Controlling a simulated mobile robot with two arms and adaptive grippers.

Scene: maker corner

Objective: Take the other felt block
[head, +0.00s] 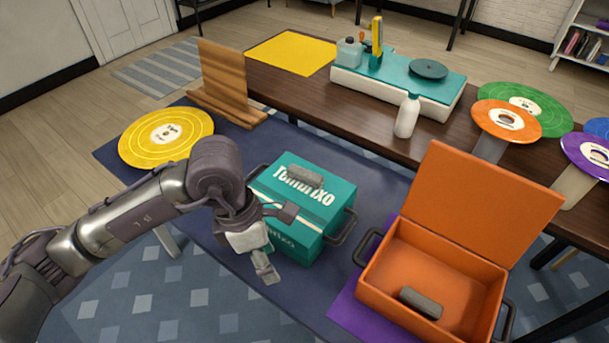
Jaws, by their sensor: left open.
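One grey felt block (305,177) lies on top of the closed teal box (335,192), near the middle of its lid. A second dark grey felt block (421,303) lies inside the open orange box (478,262), on its floor near the front. My left gripper (277,241) is open and empty in front of the teal box. My right gripper is not in view.
A purple mat (352,318) lies under the orange box, whose lid stands raised at the back. A yellow record (166,137) and a wooden stand (225,85) are at the left. Behind are a white bottle (408,116), a teal-topped turntable (395,78) and several records.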

